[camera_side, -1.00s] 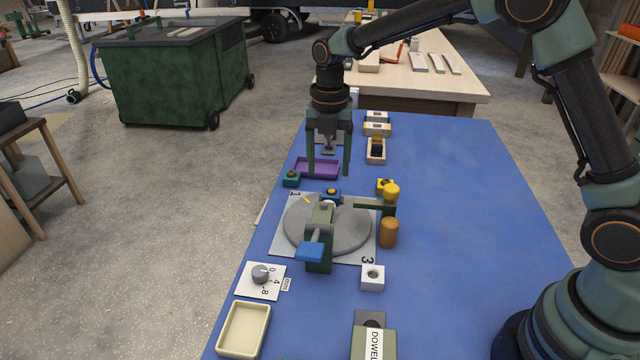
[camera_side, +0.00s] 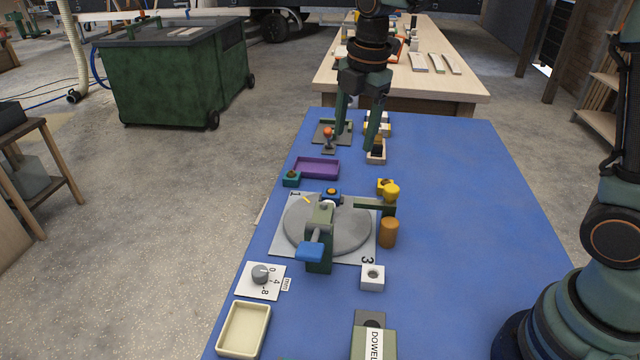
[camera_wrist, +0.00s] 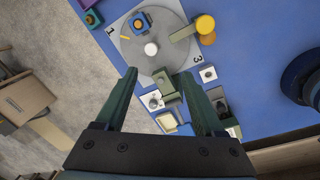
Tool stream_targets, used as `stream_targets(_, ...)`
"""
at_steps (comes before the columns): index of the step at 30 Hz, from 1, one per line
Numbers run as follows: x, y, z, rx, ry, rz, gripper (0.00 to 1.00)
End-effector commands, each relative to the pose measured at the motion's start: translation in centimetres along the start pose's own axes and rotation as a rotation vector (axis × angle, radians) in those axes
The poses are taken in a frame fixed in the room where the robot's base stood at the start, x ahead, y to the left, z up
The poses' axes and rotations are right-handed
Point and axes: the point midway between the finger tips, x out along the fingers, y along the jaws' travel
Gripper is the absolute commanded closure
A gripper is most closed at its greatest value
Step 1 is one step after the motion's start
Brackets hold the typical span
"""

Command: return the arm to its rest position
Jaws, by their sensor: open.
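My gripper (camera_side: 357,143) is open and empty, with its fingers pointing down above the far end of the blue table (camera_side: 460,220). In the side view its fingers stand in front of a small wooden box (camera_side: 376,157) and beside a small lever with an orange knob (camera_side: 328,133). In the wrist view the open fingers (camera_wrist: 160,95) frame the area below the grey turntable (camera_wrist: 150,62), and nothing is between the tips.
A purple tray (camera_side: 317,168) lies behind the turntable. An orange cylinder (camera_side: 389,232) and a white block (camera_side: 372,277) stand at its right. A dial (camera_side: 261,275), a cream tray (camera_side: 244,330) and a dowel box (camera_side: 373,342) are nearer.

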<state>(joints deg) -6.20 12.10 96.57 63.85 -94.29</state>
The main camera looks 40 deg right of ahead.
Motion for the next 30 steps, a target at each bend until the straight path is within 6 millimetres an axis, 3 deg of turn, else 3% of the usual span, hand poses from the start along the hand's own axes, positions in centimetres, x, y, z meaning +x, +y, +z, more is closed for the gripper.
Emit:
stream_targets(3,-2.4,-2.5,0.6,0.280,0.000,0.065,0.30)
stream_targets(9,-4.7,-6.8,1.3,0.760,0.036,0.165,0.30)
stream_targets(18,-5.2,-13.0,1.8,1.429,0.165,0.289,0.30)
stream_targets(24,-4.7,-15.0,1.9,1.678,0.237,0.323,0.30)
stream_targets(30,-4.5,-15.4,1.9,1.734,0.253,0.327,0.30)
